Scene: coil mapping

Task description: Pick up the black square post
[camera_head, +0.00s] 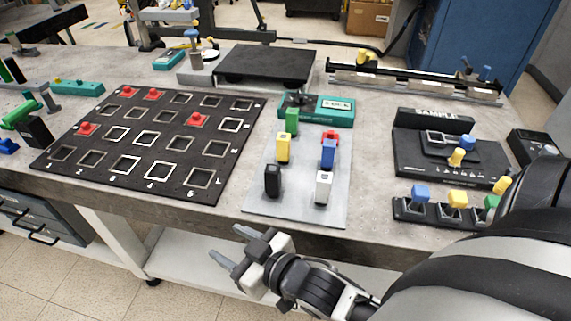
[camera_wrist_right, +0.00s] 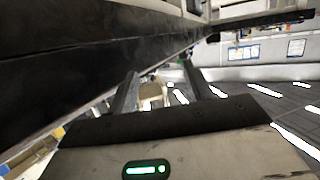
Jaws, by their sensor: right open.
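The black square post (camera_head: 272,181) stands upright at the front left of a light grey plate (camera_head: 297,207) on the table. A white post (camera_head: 323,188) stands to its right, with yellow, blue, green and red posts behind. My right gripper (camera_head: 231,252) is open and empty, in front of and below the table's front edge, apart from the black post. In the right wrist view its two fingers (camera_wrist_right: 166,88) are spread with nothing between them, and the black post is not visible there.
A black board (camera_head: 139,141) with square frames and several red pieces lies left of the plate. A black sample fixture (camera_head: 450,155) and a rack of coloured knobs (camera_head: 440,208) stand to the right. The table's front edge (camera_head: 300,234) lies between my right gripper and the plate.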

